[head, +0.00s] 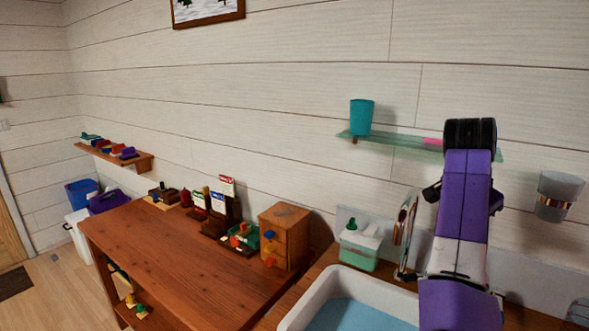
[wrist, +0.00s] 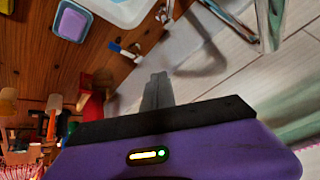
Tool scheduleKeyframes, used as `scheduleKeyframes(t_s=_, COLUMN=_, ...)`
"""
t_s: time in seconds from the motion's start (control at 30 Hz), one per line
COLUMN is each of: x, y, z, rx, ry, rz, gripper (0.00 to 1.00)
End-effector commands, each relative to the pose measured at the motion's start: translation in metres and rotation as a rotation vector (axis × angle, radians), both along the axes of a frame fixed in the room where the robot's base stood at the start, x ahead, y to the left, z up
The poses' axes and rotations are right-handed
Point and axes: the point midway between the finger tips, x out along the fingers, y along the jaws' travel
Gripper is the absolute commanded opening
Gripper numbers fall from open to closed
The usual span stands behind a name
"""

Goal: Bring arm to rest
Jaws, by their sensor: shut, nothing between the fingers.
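My gripper (wrist: 157,88) shows in the wrist view as two grey fingers close together, shut and empty. They point toward the wooden surface and the pale wall and touch nothing that I can make out. In the head view my purple arm stands raised at the right, in front of the wall and the glass shelf (head: 400,144). My fingers cannot be made out there.
A white basin (head: 300,318) with a blue inside lies below my arm. A teal-and-white box (head: 358,250) and a small wooden drawer cabinet (head: 296,222) stand nearby. A teal cup (head: 361,117) is on the shelf. The wooden desk (head: 160,250) has a wide clear top.

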Motion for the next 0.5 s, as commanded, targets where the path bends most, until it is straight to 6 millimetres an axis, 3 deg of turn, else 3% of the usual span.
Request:
scheduleKeyframes(t_s=0.23, x=0.029, y=-0.016, z=0.008, rx=-0.174, ry=-0.179, rz=0.14, gripper=0.0)
scheduleKeyframes(t_s=0.5, x=0.034, y=-0.02, z=-0.019, rx=-0.459, ry=-0.352, rz=0.338, gripper=0.0)
